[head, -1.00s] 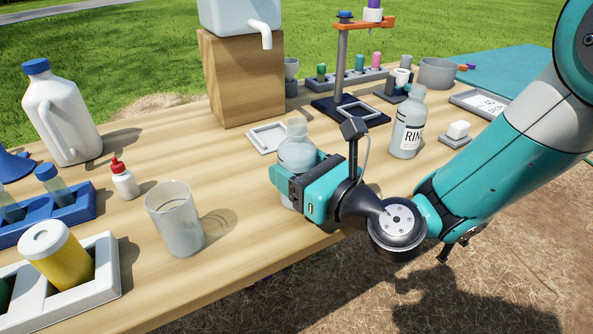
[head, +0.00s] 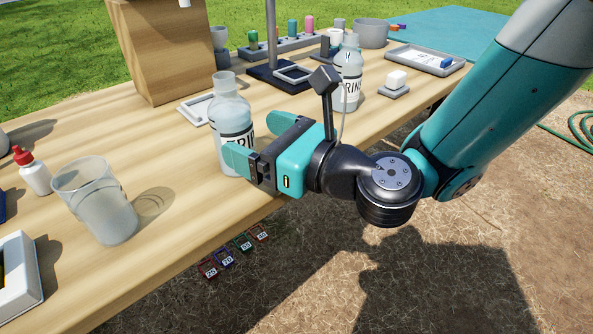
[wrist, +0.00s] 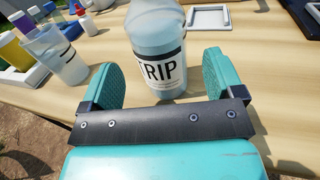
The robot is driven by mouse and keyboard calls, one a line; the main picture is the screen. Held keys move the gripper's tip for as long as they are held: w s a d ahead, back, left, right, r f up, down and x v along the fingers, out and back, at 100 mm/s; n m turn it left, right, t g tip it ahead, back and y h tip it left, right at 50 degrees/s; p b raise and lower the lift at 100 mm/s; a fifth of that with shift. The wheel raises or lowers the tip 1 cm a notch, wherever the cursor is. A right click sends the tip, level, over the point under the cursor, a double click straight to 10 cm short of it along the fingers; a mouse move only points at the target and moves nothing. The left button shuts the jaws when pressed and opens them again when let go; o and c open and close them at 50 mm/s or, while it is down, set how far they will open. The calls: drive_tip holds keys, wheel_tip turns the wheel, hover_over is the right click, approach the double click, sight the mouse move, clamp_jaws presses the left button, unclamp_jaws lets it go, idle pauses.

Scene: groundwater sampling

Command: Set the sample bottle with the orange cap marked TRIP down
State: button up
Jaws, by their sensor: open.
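The TRIP bottle (head: 231,108) is clear, with a white and black label, and stands upright on the wooden table near its front edge. No orange cap shows on its pale neck. In the wrist view the bottle (wrist: 157,45) stands just ahead of and between the two teal fingers, its top cut off by the frame. My gripper (head: 254,137) is open, and the wrist view shows a gap between each finger of my gripper (wrist: 158,72) and the bottle. In the head view the near finger covers part of the bottle's lower side.
A RIN-labelled bottle (head: 349,75) stands to the right, behind my wrist. A clear beaker (head: 95,203) and a red-capped dropper bottle (head: 32,173) are at left. A white square frame (head: 192,111) lies behind the TRIP bottle. Bare table lies left of it.

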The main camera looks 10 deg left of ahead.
drive_tip(key=b+v, duration=0.5)
drive_tip(key=v, duration=0.1)
drive_tip(key=shift+d, duration=0.35)
drive_tip(key=shift+s, duration=0.15)
drive_tip(key=s+d+f+n+g+h, duration=0.2)
drive_tip(key=d+n, duration=0.4)
drive_tip(key=n, duration=0.4)
drive_tip(key=s+d+f+n+g+h, duration=0.2)
drive_tip(key=d+n+h, duration=0.4)
drive_tip(key=n, duration=0.4)
drive_tip(key=s+d+f+n+g+h, duration=0.2)
drive_tip(key=s+d+n, duration=0.4)
drive_tip(key=n, duration=0.4)
drive_tip(key=shift+d+f+g+h, duration=0.25)
drive_tip(key=shift+d+g+h, duration=0.05)
drive_tip(key=shift+g+h, duration=0.65)
drive_tip(key=shift+r, duration=0.1)
wheel_tip(320, 180, up, 35)
drive_tip(key=p, duration=3.5)
